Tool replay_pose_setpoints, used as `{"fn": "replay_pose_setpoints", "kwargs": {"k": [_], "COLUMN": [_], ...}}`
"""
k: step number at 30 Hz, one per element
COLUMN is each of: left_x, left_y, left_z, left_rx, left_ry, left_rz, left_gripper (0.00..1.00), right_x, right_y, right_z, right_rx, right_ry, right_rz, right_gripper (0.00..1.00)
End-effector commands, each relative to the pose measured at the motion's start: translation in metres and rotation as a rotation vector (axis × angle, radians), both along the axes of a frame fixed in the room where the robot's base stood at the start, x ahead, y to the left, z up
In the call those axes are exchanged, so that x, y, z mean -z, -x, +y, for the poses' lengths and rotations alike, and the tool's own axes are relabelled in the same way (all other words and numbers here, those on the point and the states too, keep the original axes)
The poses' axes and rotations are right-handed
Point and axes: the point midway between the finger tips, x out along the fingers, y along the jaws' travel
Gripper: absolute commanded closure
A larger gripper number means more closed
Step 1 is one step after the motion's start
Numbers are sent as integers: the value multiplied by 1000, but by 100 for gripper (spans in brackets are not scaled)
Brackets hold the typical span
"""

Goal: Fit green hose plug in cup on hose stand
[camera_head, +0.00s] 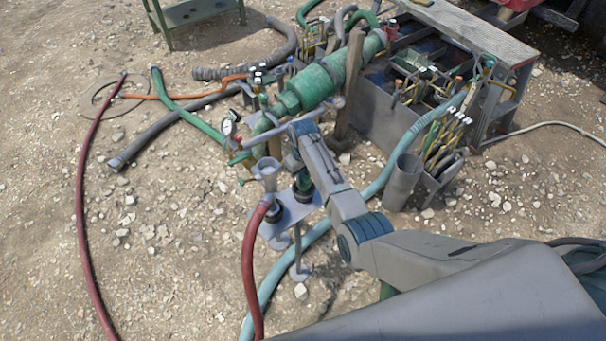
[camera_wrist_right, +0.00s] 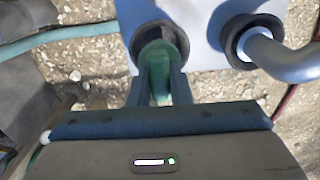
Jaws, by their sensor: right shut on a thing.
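The hose stand (camera_head: 288,222) is a small grey plate on legs, left of my right arm. It carries two dark cups; in the right wrist view they show as a left cup (camera_wrist_right: 139,42) and a right cup (camera_wrist_right: 231,46). My right gripper (camera_wrist_right: 162,62) is shut on the green hose plug (camera_wrist_right: 176,72), over the left cup. The plug's far end is at or inside the dark ring; its depth is hidden. The plug also shows in the head view (camera_head: 303,182), partly behind my arm. The right cup has a grey bent pipe in it. My left gripper is out of view.
A red hose (camera_head: 250,262) and a pale blue hose (camera_head: 318,232) run close by the stand. A green cylinder with valves and a gauge (camera_head: 316,82) lies behind it. A metal tank (camera_head: 372,112) with tools stands at right. Gravel at left is mostly clear.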

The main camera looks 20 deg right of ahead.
Motion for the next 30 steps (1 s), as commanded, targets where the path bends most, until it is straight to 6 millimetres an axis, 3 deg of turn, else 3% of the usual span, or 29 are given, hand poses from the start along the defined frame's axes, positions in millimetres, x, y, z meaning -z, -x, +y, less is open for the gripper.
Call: {"fn": "replay_pose_setpoints", "kwargs": {"k": [18,30], "left_x": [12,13], "left_y": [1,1], "left_z": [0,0], "left_rx": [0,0], "left_ry": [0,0], "left_rz": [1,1], "left_gripper": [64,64], "right_x": [20,21], "right_y": [0,0], "right_z": [0,0], "right_rx": [0,0], "right_ry": [0,0], "right_rz": [0,0], "right_gripper": [100,100]}}
